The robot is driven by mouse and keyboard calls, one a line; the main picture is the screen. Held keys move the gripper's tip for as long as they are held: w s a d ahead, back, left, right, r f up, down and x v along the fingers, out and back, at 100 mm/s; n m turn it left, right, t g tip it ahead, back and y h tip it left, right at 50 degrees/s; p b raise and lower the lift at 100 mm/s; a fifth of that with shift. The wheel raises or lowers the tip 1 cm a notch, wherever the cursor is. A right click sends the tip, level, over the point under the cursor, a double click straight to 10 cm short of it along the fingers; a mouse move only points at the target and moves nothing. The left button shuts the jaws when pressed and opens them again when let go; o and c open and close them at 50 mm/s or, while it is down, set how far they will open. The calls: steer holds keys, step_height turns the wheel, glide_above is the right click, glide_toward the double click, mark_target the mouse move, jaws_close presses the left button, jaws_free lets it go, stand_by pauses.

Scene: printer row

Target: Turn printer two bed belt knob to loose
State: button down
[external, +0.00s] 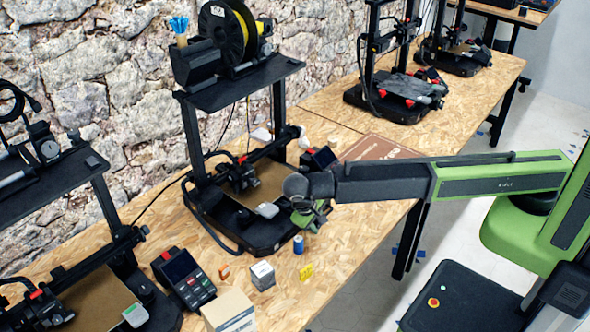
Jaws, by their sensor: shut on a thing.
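A black 3D printer (190,150) with a spool on top stands in the middle of the row, its tan bed (268,187) facing my arm. My gripper (308,214) is at the front right edge of this printer's base. Its jaws are small and partly hidden by my wrist. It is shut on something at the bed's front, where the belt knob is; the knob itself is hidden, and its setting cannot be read. No number marking which printer is two is legible.
A blue can (298,244), a grey-white box (262,275), a yellow tag (305,271) and a cardboard box (230,311) stand close in front of the printer. A control screen (184,279) is at left. More printers (400,92) stand farther along the wooden table (345,255).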

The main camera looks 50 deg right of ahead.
steer(key=shift+a+f+h+b, duration=0.15)
steer(key=shift+f+h+b, duration=0.05)
steer(key=shift+h+b, duration=0.55)
steer(key=shift+r+h, duration=0.1)
steer(key=shift+h, duration=0.15)
steer(key=c, duration=1.1)
jaws_free()
steer(key=p+v, duration=0.6)
steer(key=v, duration=0.1)
steer(key=shift+a+r, duration=0.15)
steer(key=shift+r, duration=0.05)
